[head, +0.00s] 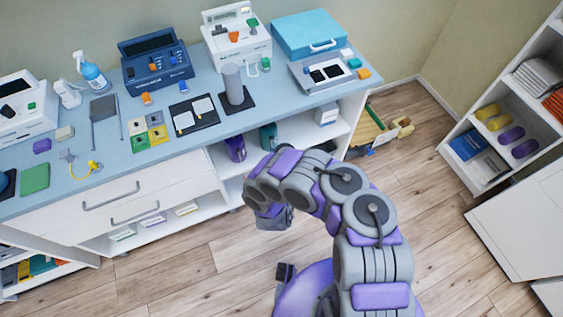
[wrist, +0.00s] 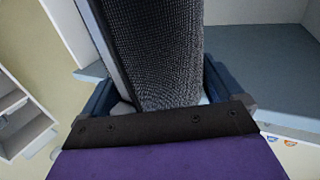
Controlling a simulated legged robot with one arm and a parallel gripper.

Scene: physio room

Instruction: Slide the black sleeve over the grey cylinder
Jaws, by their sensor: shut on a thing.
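The grey cylinder (head: 232,84) stands upright on a dark square base (head: 237,103) on the blue counter in the head view. My gripper (wrist: 160,85) is shut on the black sleeve (wrist: 168,50), which has a woven, ribbed surface and fills the middle of the wrist view. The sleeve runs up out of that picture, so its far end is hidden. In the head view my arm is bent in front of the counter, apart from the cylinder. The sleeve cannot be made out there.
Bottles (head: 236,148) stand on the shelf below. Open wooden floor (head: 225,255) lies in front; shelves (head: 500,120) stand right.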

